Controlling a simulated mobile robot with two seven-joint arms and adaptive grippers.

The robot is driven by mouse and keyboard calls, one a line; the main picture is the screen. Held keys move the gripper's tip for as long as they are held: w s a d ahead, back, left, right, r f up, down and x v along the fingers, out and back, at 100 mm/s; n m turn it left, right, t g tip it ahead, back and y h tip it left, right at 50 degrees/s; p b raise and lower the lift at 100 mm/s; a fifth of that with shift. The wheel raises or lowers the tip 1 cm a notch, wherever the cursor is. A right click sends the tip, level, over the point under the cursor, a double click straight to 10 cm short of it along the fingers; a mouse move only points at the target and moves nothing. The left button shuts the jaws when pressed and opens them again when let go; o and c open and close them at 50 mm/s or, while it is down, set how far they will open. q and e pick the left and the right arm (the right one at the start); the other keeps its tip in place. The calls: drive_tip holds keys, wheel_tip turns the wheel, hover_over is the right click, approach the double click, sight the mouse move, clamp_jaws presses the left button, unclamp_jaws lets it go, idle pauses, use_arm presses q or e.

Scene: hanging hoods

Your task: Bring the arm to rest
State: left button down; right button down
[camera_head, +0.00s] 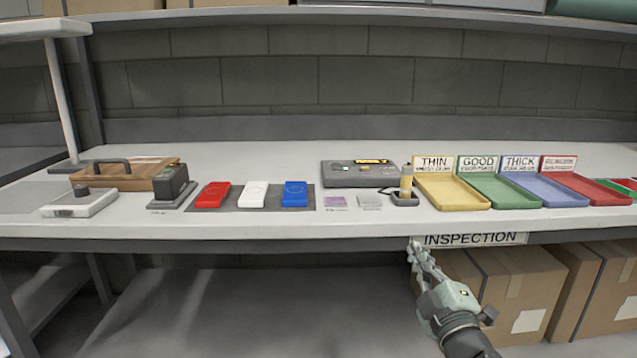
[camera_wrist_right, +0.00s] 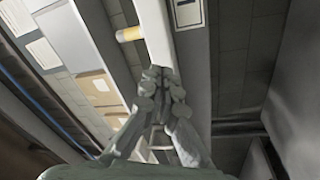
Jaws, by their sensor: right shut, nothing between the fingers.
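My right gripper (camera_head: 413,246) is in front of the bench's front edge, just left of the INSPECTION label (camera_head: 475,239) and below the bench top. It is shut, with nothing between its fingers. In the right wrist view its fingertips (camera_wrist_right: 162,75) meet near the middle of the picture. The forearm comes in from the bottom right of the head view. My left gripper does not show in either view.
The white bench (camera_head: 270,230) holds red, white and blue pieces on a dark mat (camera_head: 314,193), a probe with a yellow handle (camera_head: 406,182), a grey device (camera_head: 350,176) and several coloured trays, including a yellow one (camera_head: 450,192). Cardboard boxes (camera_head: 515,290) stand below at right.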

drive_tip(key=s+d+f+m+g+h, duration=0.2)
drive_tip(key=s+d+f+m+g, duration=0.15)
drive_tip(key=f, duration=0.45)
drive_tip(key=s+d+f+m+g+h, duration=0.15)
drive_tip(key=s+f, duration=0.25)
drive_tip(key=f, duration=0.4)
drive_tip(key=s+d+f+m+g+h, duration=0.1)
drive_tip(key=s+d+f+m+g, duration=0.25)
drive_tip(key=f, duration=0.35)
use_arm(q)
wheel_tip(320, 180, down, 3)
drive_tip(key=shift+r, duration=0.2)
use_arm(e)
drive_tip(key=s+f+m+g, duration=0.2)
drive_tip(key=s+f+g, duration=0.2)
drive_tip(key=s+f, duration=0.4)
drive_tip(key=s+f+m+g+y, duration=0.1)
drive_tip(key=s+f+g, duration=0.3)
drive_tip(key=s, duration=1)
wheel_tip(320, 180, down, 4)
drive_tip(key=shift+a+r+m, duration=0.1)
drive_tip(key=shift+a+m, duration=0.15)
drive_tip(key=shift+m, duration=0.3)
